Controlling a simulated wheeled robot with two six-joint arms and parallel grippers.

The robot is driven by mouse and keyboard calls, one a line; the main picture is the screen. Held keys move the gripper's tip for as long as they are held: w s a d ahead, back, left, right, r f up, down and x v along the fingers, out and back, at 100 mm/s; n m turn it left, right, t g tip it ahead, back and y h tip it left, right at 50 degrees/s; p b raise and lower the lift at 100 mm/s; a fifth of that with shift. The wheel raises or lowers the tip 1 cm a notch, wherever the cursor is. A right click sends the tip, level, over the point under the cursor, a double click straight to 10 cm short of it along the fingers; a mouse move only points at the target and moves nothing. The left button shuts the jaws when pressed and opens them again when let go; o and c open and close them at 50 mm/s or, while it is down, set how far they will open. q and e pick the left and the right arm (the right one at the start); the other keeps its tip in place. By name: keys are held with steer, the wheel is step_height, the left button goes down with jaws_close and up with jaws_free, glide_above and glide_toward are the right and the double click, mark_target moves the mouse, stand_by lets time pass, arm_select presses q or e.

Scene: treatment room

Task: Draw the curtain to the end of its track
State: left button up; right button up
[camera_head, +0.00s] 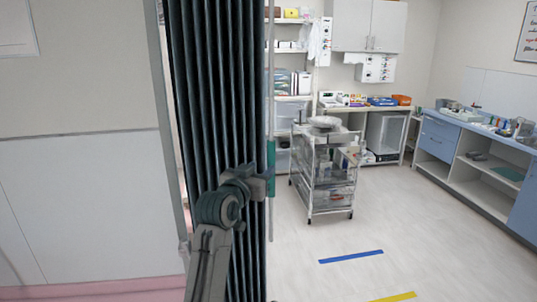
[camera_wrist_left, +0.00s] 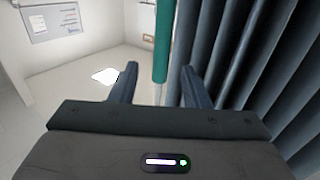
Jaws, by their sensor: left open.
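The curtain (camera_head: 215,90) is dark grey-green and hangs in tall pleats at the left-centre of the head view. It fills the right side of the wrist view (camera_wrist_left: 270,60). A teal grip (camera_head: 271,155) sits on a thin upright rod along the curtain's right edge. My left gripper (camera_head: 266,184) is at the lower part of this grip. In the wrist view the left gripper's fingers (camera_wrist_left: 158,70) are spread, and the teal grip (camera_wrist_left: 162,45) shows between them, with no finger visibly pressed on it. The track is out of view above. My right gripper is not in view.
A wall panel (camera_head: 80,190) stands left of the curtain. To the right, a wire cart (camera_head: 325,180) stands before shelves and a blue-fronted counter (camera_head: 440,140). The floor has a blue strip (camera_head: 350,257) and a yellow strip (camera_head: 397,297); the floor around them is clear.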

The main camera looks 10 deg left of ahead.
mark_target(269, 160)
arm_select(q)
steer(key=w+p, duration=0.1)
steer(key=w, duration=0.1)
steer(key=w+p, duration=0.1)
steer(key=w, duration=0.2)
steer(key=w+p, duration=0.1)
steer(key=w, duration=0.1)
steer(key=shift+w+d+f, duration=0.2)
steer(key=shift+w+d, duration=0.15)
steer(key=shift+w, duration=0.05)
steer(key=shift+w+d, duration=0.15)
steer(key=shift+w, duration=0.15)
steer(key=shift+w+d+r, duration=0.1)
steer(key=shift+d+r, duration=0.05)
steer(key=shift+d, duration=0.15)
steer(key=shift+w+a, duration=0.1)
steer(key=shift+w, duration=0.05)
jaws_close()
